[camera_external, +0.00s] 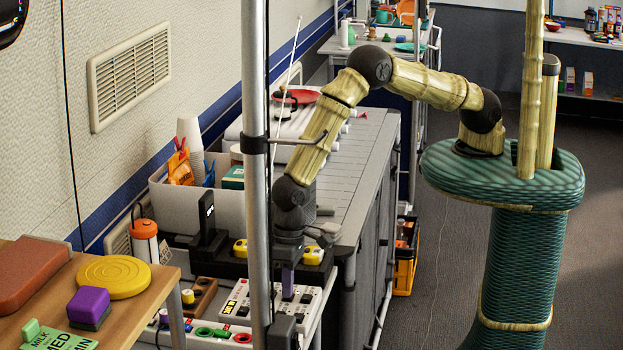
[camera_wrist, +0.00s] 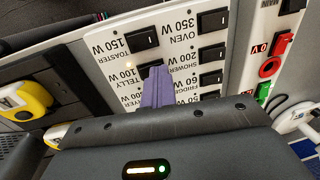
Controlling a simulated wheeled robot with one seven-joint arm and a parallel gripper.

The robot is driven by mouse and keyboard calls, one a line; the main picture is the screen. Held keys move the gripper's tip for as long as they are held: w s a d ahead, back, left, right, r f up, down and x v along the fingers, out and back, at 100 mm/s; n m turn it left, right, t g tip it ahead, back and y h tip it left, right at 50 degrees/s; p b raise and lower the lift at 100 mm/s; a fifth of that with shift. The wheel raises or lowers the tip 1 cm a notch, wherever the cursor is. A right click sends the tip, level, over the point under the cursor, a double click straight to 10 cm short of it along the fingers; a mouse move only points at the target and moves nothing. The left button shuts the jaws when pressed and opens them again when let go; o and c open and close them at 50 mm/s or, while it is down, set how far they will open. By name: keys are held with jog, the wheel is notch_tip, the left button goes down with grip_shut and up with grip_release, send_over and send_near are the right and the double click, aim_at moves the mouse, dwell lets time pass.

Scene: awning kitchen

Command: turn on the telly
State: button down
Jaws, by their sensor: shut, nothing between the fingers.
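In the wrist view, a white switch panel (camera_wrist: 120,48) carries several black rocker switches with printed labels. The telly switch (camera_wrist: 143,69), marked TELLY 100 W, sits below the toaster switch and is partly hidden by my fingers. My gripper (camera_wrist: 157,78) is shut and empty. Its purple fingertips overlap the telly switch in the picture; I cannot tell whether they touch it. In the external view, my gripper (camera_external: 288,290) points down at the white panel (camera_external: 240,312), behind the grey pole. Which way the telly switch is tipped is not clear.
Other switches sit close by: toaster (camera_wrist: 145,37), oven (camera_wrist: 213,20) and shower (camera_wrist: 211,52). A red terminal (camera_wrist: 281,46) is to the right, and a yellow tape measure (camera_wrist: 30,97) to the left. A grey pole (camera_external: 256,150) stands in front of the panel in the external view.

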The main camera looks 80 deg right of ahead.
jog(key=shift+s+d+f, duration=0.1)
jog(key=shift+d+f, duration=0.15)
jog(key=shift+d, duration=0.25)
jog(key=shift+d+f, duration=0.25)
jog(key=shift+d, duration=0.2)
jog(key=shift+r, duration=0.1)
notch_tip(320, 180, up, 5)
jog(key=p, duration=0.3)
jog(key=shift+d, duration=0.1)
jog(key=shift+r+b, duration=0.25)
jog(key=shift+b, duration=0.1)
notch_tip(320, 180, up, 9)
jog(key=d+b, duration=0.1)
jog(key=b, duration=0.1)
jog(key=shift+a, duration=0.1)
